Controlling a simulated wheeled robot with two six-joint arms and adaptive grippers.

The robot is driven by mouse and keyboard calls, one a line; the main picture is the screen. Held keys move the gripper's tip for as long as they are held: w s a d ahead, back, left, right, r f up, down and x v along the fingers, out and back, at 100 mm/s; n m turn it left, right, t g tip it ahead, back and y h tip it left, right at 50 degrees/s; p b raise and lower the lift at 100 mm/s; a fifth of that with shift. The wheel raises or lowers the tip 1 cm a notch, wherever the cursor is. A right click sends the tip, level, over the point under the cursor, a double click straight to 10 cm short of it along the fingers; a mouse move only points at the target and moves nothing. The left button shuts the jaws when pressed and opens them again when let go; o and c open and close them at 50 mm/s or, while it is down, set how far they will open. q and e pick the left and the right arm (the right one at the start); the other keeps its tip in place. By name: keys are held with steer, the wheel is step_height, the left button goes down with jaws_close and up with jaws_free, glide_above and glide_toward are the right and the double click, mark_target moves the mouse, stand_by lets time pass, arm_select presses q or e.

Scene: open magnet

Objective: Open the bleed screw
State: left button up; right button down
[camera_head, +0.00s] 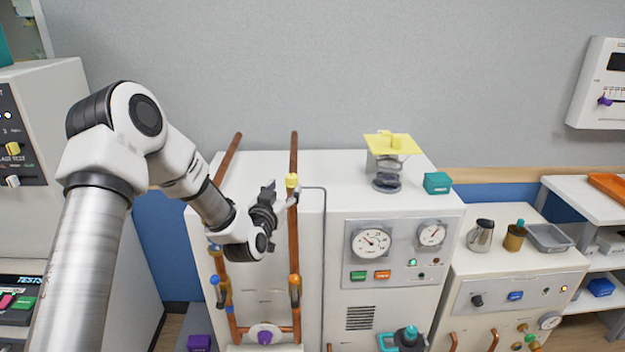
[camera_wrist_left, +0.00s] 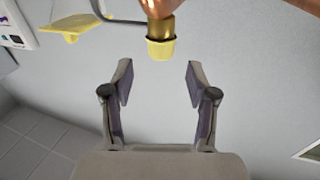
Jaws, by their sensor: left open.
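The bleed screw appears to be the yellow cap (camera_head: 292,181) on a brass fitting near the top of the right copper pipe (camera_head: 293,232). The yellow cap (camera_wrist_left: 161,48) also shows in the left wrist view, with its brass fitting (camera_wrist_left: 160,27) behind it. My left gripper (camera_head: 281,194) is close to the cap, on its left side in the head view. In the left wrist view my left gripper (camera_wrist_left: 159,72) is open and empty, its fingers spread to either side of the line to the cap. The cap lies just beyond the fingertips, not between them. My right gripper is not in view.
A thin grey tube (camera_head: 323,250) runs from the fitting down the white cabinet. A second copper pipe (camera_head: 228,158) stands to the left. A yellow plate (camera_head: 392,144) on a stand and a teal block (camera_head: 437,182) sit on the cabinet top. Gauges (camera_head: 371,243) are on its front.

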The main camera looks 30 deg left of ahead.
mark_target(289, 181)
arm_select(q)
steer(key=p+x, duration=0.1)
steer(key=x, duration=0.4)
steer(key=shift+w+a+f, duration=0.1)
steer(key=shift+w+a, duration=0.05)
steer(key=shift+w, duration=0.15)
steer(key=shift+w+r+p, duration=0.2)
steer(key=shift+w+p, duration=0.05)
steer(key=shift+p, duration=0.1)
steer(key=shift+w+f, duration=0.2)
steer(key=shift+f, duration=0.05)
steer(key=shift+a+f, duration=0.1)
steer(key=c, duration=0.4)
jaws_close()
steer(key=shift+w, duration=0.1)
